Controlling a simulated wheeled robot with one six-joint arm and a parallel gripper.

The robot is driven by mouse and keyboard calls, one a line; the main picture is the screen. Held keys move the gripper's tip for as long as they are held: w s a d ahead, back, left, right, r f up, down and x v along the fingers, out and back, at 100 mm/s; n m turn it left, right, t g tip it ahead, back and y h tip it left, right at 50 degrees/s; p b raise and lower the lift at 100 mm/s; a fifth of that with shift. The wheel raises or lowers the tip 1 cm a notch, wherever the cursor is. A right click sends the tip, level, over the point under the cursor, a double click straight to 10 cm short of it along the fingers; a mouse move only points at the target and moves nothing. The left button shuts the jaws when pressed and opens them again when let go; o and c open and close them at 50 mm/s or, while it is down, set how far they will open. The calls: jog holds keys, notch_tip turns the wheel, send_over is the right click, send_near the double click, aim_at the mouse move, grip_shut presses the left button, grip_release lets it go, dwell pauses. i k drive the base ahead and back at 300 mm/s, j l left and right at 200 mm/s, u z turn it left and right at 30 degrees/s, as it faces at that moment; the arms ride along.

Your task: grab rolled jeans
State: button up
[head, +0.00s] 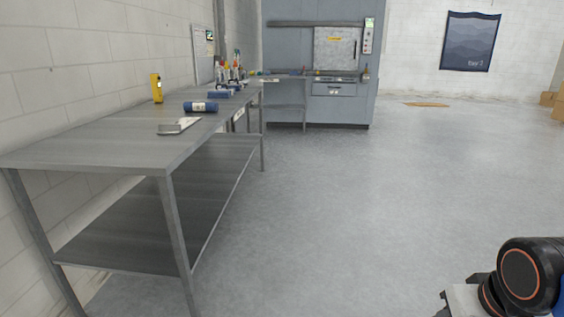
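A dark blue roll with a light band, which looks like rolled jeans (201,107), lies on the long metal table at the left in the head view. Further back on the same table lie more small dark blue items (221,94), probably rolls too. They are too small to tell apart. Part of my own arm shows at the bottom right corner, far from the table. My gripper is not in view.
The grey metal table (95,152) runs along the left wall, with a lower shelf. A metal tray-like object (179,126) and a yellow object (157,88) stand on it. A grey washer cabinet (318,75) stands at the back. The floor (360,200) is open.

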aim_at(196, 107)
jog(key=i+l+u, duration=0.1)
jog(key=i, duration=1.6)
